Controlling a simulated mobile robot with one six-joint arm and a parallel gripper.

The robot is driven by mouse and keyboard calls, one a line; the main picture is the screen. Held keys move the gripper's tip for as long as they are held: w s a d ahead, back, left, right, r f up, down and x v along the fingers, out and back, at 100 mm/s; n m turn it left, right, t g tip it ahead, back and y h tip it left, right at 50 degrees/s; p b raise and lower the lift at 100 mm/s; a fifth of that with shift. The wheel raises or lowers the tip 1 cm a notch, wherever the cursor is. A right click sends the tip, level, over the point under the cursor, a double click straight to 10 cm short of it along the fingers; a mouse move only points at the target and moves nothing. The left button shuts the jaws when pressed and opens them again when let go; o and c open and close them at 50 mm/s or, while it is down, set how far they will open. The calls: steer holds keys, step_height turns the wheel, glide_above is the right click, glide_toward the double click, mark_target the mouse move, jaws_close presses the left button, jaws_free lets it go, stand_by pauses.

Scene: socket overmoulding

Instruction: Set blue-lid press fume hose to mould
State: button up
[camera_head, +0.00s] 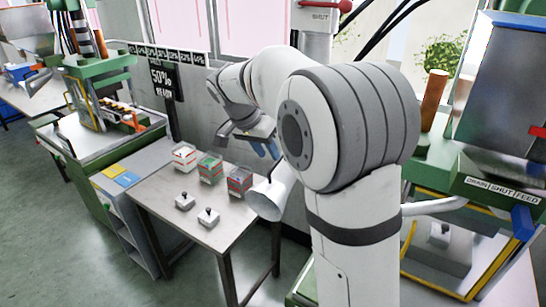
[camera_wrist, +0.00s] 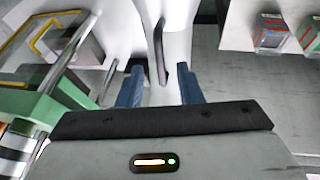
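The press with the blue lid (camera_head: 520,22) stands at the right, with a green frame and a grey front panel. A white cone-shaped hood (camera_head: 270,196), which looks like the fume hose's end, hangs over the table's right edge; a white tube (camera_head: 440,206) shows right of my arm, their join hidden. My gripper (camera_head: 264,149) is above and behind the hood, partly hidden by my arm. In the wrist view, its blue fingers (camera_wrist: 160,84) are apart, with a dark upright handle (camera_wrist: 160,48) on a white part just ahead between them. I cannot tell whether they touch it.
A small table (camera_head: 160,203) holds clear boxes with coloured contents (camera_head: 210,168) and two small grey blocks with dark knobs (camera_head: 208,216). A green press (camera_head: 100,85) stands at the left. A label plate (camera_head: 502,189) reads DRAIN, SHUT, FEED. The left floor is clear.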

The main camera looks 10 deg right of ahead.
mark_target(274, 164)
steer(key=shift+x, duration=2.05)
steer(key=shift+c, duration=0.4)
jaws_close()
